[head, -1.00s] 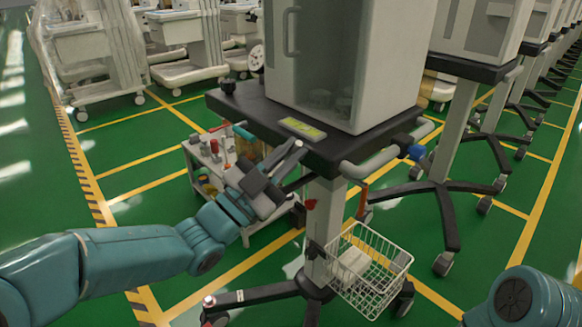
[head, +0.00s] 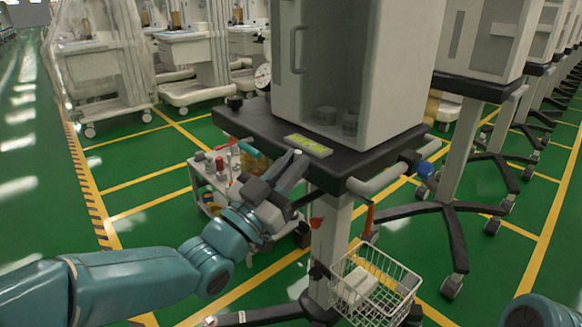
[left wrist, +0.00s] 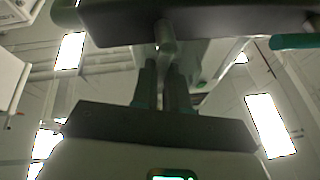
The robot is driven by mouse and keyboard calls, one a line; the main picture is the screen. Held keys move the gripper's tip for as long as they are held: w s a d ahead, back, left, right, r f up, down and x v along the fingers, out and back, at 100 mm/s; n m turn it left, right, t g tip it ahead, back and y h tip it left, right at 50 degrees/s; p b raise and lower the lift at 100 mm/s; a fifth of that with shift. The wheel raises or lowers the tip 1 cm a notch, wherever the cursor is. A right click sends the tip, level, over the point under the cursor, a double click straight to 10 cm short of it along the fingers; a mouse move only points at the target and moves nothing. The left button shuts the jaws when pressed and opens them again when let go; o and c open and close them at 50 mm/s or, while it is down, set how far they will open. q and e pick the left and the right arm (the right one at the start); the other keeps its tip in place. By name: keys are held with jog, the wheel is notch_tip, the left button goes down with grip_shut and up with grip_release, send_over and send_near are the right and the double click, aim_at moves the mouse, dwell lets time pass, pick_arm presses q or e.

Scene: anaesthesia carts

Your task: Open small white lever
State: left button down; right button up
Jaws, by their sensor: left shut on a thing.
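The small white lever (head: 297,153) shows as a pale tip at the front edge of the anaesthesia cart's dark shelf (head: 270,131). My left gripper (head: 290,171) is at this edge, reaching up from the lower left, with its fingers at the lever. In the left wrist view a pale knob-like lever (left wrist: 166,38) hangs below the dark shelf underside, just beyond and between the fingertips (left wrist: 164,66). The fingers are close together, shut on the lever. Their exact contact is hard to see. My right gripper is out of view; only part of that arm shows at bottom right.
A white wire basket (head: 375,285) hangs on the cart's column at right. A small trolley with bottles (head: 212,178) stands behind my left gripper. A teal handle (head: 250,150) juts from the shelf edge nearby. More carts line the right. Green floor is open at left.

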pick_arm(q)
jog(key=c, duration=1.1)
grip_release()
jog(key=shift+c, duration=0.2)
jog(key=v, duration=1.6)
jog(key=shift+p, duration=0.3)
jog(key=shift+s+a+f, duration=0.1)
